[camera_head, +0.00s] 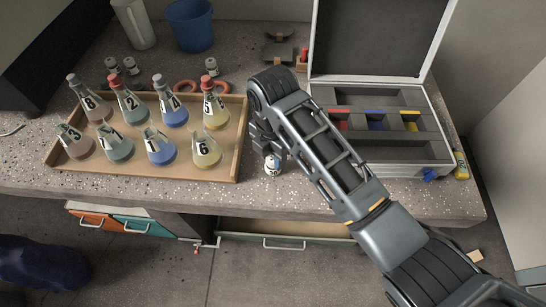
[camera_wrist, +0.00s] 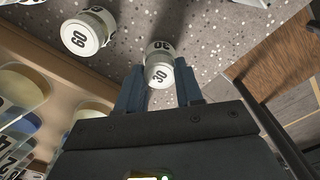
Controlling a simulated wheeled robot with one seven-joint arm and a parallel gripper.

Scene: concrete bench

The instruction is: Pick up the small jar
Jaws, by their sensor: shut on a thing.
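The small white jar marked 30 (camera_wrist: 160,62) sits between the two fingers of my gripper (camera_wrist: 158,84) in the wrist view. The gripper is shut on it. In the head view my gripper (camera_head: 266,148) points down at the front of the bench, right of the wooden tray. A white jar (camera_head: 272,166) shows just below it, partly covered by the fingers. Whether it touches the bench is hard to tell. A larger white jar marked 60 (camera_wrist: 88,32) stands to the left in the wrist view, apart from the gripper. I cannot make it out in the head view.
A wooden tray (camera_head: 241,140) of numbered flasks lies left of my gripper. An open case (camera_head: 385,155) with coloured compartments stands to the right. Small jars (camera_head: 130,66), a blue bucket (camera_head: 190,25) and a pitcher (camera_head: 134,22) stand behind. The bench's front edge is close.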

